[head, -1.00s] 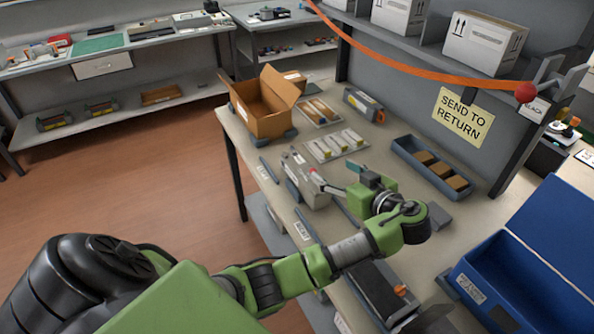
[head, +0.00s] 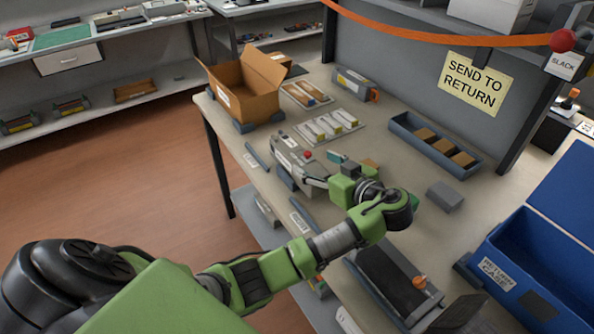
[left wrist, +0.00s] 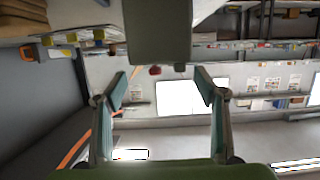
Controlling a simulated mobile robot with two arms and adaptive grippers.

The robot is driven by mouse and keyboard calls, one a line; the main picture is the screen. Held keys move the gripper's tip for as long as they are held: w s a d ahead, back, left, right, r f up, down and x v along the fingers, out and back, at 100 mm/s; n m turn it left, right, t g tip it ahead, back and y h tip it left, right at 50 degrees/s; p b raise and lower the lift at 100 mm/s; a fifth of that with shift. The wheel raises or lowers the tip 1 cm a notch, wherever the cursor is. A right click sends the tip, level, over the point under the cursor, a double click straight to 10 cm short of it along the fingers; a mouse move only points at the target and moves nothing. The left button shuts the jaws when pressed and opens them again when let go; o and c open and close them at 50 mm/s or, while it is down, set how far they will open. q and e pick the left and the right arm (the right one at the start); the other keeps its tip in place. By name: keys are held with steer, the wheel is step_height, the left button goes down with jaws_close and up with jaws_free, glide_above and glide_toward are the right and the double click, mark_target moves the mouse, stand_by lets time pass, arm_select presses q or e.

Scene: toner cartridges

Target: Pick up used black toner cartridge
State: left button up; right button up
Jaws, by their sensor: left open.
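A long black body with an orange knob, which looks like the black toner cartridge (head: 385,270), lies in a grey cradle on the bench at the lower middle of the head view. My left arm crosses in front of its left side. My left gripper (head: 325,170) is open and empty above the bench, beyond the black body and beside a grey unit with a red button (head: 290,150). In the left wrist view my left gripper (left wrist: 160,90) shows its two fingers wide apart with nothing clearly held. I cannot identify the cartridge there. My right gripper is not in view.
An open cardboard box (head: 250,95), a grey cartridge with an orange end (head: 355,85), a tray of white strips (head: 330,125) and a blue-grey tray (head: 405,128) occupy the bench. A blue return case (head: 500,255) stands right. A small grey block (head: 444,196) lies near clear bench.

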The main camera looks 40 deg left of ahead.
mark_target(307, 163)
arm_select(q)
steer(key=shift+f, duration=0.45)
steer(key=p+x, duration=0.1)
steer(key=x, duration=0.2)
steer(key=p+x, duration=0.1)
steer(key=x, duration=0.2)
steer(key=shift+s+a+f, duration=0.15)
steer(key=shift+a, duration=0.15)
steer(key=shift+a+f, duration=0.25)
steer(key=shift+a, duration=0.1)
steer(key=shift+w, duration=0.2)
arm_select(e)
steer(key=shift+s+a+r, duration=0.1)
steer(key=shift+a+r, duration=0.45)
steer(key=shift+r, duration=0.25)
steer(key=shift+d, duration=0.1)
arm_select(q)
steer(key=c, duration=1.5)
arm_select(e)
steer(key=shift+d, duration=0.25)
